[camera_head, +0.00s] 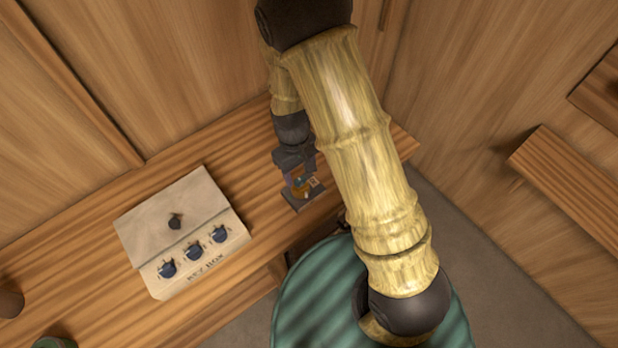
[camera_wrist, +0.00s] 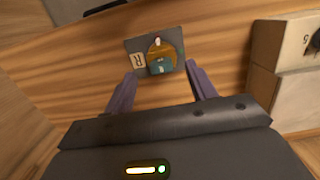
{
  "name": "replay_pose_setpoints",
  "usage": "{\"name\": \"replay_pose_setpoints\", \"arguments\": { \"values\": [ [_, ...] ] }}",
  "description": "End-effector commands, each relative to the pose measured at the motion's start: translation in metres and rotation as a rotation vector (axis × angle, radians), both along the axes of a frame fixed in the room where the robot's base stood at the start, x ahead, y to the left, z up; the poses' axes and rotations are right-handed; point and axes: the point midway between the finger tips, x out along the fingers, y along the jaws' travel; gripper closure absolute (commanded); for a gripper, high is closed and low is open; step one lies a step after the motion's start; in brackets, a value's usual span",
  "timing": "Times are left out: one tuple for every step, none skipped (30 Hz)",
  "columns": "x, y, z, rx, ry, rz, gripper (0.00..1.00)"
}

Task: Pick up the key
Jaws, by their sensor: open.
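A small dark plate (camera_wrist: 136,45) marked with a white "R" tag lies on the wooden bench; it also shows in the head view (camera_head: 308,198). On it is a yellow and blue piece (camera_wrist: 161,66) that I take for the key, though its shape is hard to make out. My gripper (camera_wrist: 160,70) points down over the plate, its two purple fingers apart, one on each side of the yellow and blue piece in the wrist view. Nothing is held. In the head view my gripper (camera_head: 299,177) partly hides the plate and the piece.
A pale key box (camera_head: 135,240) with several blue knobs stands on the bench (camera_head: 80,260) to the left. A brown round thing (camera_head: 10,303) and a green one (camera_head: 55,343) are at the lower left. Wooden walls rise behind; a wooden ledge (camera_head: 560,185) is at right.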

Motion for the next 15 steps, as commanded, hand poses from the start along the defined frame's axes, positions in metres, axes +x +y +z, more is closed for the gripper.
{"name": "replay_pose_setpoints", "arguments": {
  "values": [
    [0.0, 0.0, -0.003, -0.001, 0.004, 0.0, 0.44],
    [0.0, 0.0, -0.006, -0.002, 0.005, 0.0, 0.44],
    [0.001, 0.0, -0.01, -0.001, 0.004, 0.0, 0.44],
    [0.001, 0.0, -0.013, -0.002, 0.005, 0.0, 0.44],
    [0.002, 0.001, -0.016, -0.002, 0.005, -0.001, 0.44],
    [0.003, 0.001, -0.02, -0.002, 0.004, -0.001, 0.44],
    [0.003, 0.001, -0.023, -0.002, 0.004, -0.001, 0.44],
    [0.003, 0.001, -0.027, -0.002, 0.005, -0.001, 0.44],
    [0.002, 0.001, -0.032, -0.001, 0.004, 0.0, 0.44],
    [0.002, 0.001, -0.035, -0.001, 0.004, 0.0, 0.44],
    [0.001, 0.001, -0.038, -0.001, 0.004, 0.0, 0.44],
    [0.001, 0.001, -0.041, 0.0, 0.002, 0.0, 0.44],
    [0.001, 0.001, -0.042, 0.0, 0.002, 0.001, 0.44],
    [0.001, 0.001, -0.044, 0.0, 0.001, 0.001, 0.44],
    [0.001, 0.001, -0.045, 0.0, 0.001, 0.001, 0.44]
  ]
}}
